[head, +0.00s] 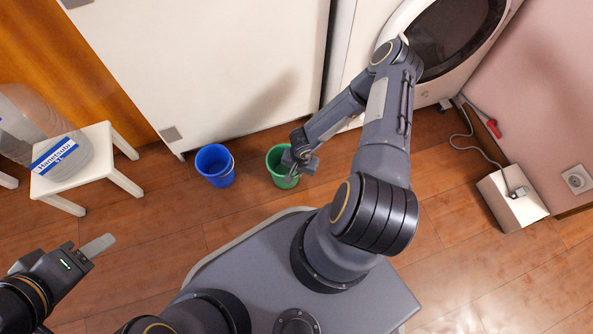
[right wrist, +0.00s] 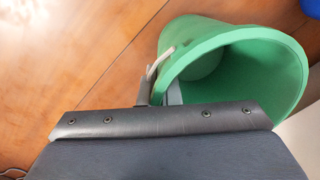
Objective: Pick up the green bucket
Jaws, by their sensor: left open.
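The green bucket (head: 275,158) stands on the wooden floor in front of the white cabinet, right of a blue bucket. It also shows in the right wrist view (right wrist: 240,60), its open mouth facing the camera and a pale handle at its rim. My right gripper (head: 291,174) is at the bucket's near right rim. In the right wrist view its fingers (right wrist: 158,92) straddle the bucket's wall, one outside and one inside. Whether they press on the wall I cannot tell. My left gripper (head: 82,252) is open and empty at the lower left, far from the bucket.
A blue bucket (head: 214,166) stands close to the left of the green one. A white stool (head: 92,187) bears a large labelled bottle (head: 50,140). A white cabinet (head: 215,70) and a washing machine (head: 355,45) stand behind. A white box (head: 512,200) is at right.

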